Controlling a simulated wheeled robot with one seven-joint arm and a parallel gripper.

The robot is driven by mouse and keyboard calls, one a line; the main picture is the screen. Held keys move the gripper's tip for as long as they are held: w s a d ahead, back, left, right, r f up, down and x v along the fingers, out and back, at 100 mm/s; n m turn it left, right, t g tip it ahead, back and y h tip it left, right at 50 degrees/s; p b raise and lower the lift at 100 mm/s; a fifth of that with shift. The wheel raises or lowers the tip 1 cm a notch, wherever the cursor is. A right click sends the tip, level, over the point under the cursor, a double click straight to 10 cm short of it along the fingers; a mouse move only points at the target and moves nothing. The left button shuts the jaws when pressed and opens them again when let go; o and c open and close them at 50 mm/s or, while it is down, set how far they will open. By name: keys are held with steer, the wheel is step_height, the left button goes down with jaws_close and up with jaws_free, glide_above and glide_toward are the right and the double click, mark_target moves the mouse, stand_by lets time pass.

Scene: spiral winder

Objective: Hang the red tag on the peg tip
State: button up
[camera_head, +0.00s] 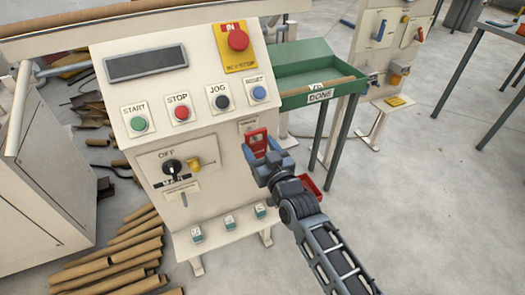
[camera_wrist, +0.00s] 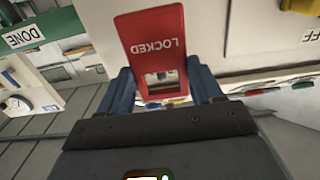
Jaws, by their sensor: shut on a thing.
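The red tag (camera_head: 257,139) is in front of the cream control panel, at its right side below the blue RESET button. In the wrist view the red tag (camera_wrist: 153,30) shows the word LOCKED upside down and has an opening at its lower part. My gripper (camera_head: 267,158) is shut on the tag, with one finger on each side in the wrist view (camera_wrist: 160,88). A small pale plate (camera_head: 249,126) is on the panel just above and left of the tag. I cannot make out the peg tip; the tag may hide it.
The panel carries several buttons, a black OFF switch (camera_head: 172,166) and a yellow part (camera_head: 194,164) beside it. A green DONE tray (camera_head: 318,72) stands behind at the right. A red object (camera_head: 311,187) shows beyond my wrist. Cardboard tubes (camera_head: 115,250) lie on the floor at left.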

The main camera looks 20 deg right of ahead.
steer(key=shift+w, duration=0.75)
steer(key=shift+w+f+b, duration=0.5)
steer(key=shift+w, duration=0.1)
steer(key=o, duration=1.1)
